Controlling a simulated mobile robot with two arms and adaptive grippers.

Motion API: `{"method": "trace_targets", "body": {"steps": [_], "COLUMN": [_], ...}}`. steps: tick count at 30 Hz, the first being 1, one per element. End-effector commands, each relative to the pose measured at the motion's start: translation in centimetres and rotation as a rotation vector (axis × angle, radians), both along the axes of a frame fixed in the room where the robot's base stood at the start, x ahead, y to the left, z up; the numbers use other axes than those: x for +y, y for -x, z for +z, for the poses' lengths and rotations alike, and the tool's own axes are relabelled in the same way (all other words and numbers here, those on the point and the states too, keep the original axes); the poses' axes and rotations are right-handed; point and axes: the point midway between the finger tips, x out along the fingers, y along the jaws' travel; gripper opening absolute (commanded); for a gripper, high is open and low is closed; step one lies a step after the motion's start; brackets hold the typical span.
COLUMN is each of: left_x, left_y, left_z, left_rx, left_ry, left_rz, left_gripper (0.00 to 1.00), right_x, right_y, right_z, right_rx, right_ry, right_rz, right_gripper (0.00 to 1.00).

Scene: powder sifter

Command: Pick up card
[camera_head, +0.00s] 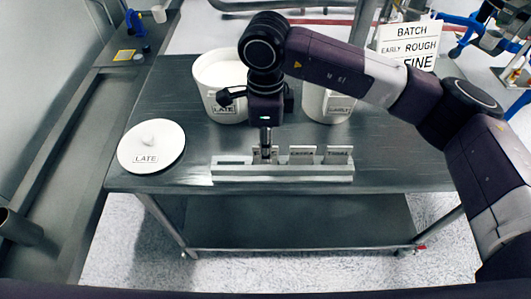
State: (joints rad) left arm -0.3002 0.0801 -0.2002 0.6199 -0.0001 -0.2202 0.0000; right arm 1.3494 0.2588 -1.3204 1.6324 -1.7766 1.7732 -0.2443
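A pale metal card holder (283,175) lies near the front edge of the steel table and holds three cards upright. The middle card (301,156) and the right card (338,156) carry dark print too small to read surely. The left card (275,158) is partly hidden by my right gripper (266,152). That gripper points down from above, with its narrow fingertips at this card. I cannot tell whether the fingers are shut on it. My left gripper is not in view.
A white tub labelled LATE (222,110) and another white tub (315,104) stand behind the holder. A round lid labelled LATE (151,147) lies at the left. A sign (408,45) reads BATCH EARLY ROUGH FINE. The table's right front is clear.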

Motion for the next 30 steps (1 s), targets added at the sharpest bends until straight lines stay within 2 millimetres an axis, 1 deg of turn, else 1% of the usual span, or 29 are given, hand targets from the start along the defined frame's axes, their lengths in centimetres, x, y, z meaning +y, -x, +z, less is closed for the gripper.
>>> {"method": "trace_targets", "body": {"steps": [7,8,14,26,30], "left_x": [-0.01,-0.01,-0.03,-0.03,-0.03], "left_y": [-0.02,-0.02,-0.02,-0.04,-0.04], "left_z": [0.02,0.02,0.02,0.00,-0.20], "left_rx": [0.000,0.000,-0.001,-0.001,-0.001], "left_ry": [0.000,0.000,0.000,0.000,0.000], "left_rz": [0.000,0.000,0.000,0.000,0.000], "left_gripper": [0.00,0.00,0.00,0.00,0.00], "right_x": [0.01,0.01,0.02,0.04,0.06], "right_y": [-0.02,-0.02,-0.01,-0.03,-0.09], "right_z": [-0.29,-0.28,-0.26,-0.17,0.44], "right_rx": [-0.001,-0.001,-0.001,-0.001,-0.003], "right_ry": [-0.001,-0.001,-0.001,-0.001,-0.002], "right_rz": [0.000,0.000,0.000,0.001,0.000], "right_gripper": [0.24,0.22,0.00,0.00,0.00]}}
